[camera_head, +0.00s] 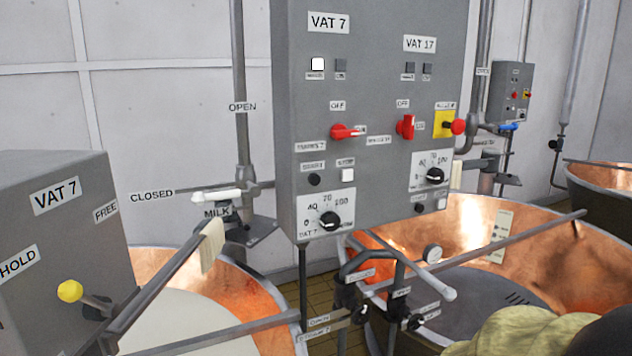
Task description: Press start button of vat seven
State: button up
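A grey control box (378,100) hangs in the middle, with a VAT 7 label (328,22) at its upper left and a VAT 17 label (420,43) at its upper right. In the VAT 7 column, a round black button (314,180) sits under a small label that seems to read START. A black dial (330,221) is below. My gripper is not in view.
A copper vat (165,272) stands at lower left, another (560,250) at right. A grey box (70,205) with a yellow-knobbed lever (70,291) stands at left. Pipes and valve handles (410,262) hang below the control box. An olive and black rounded shape covers the lower right corner.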

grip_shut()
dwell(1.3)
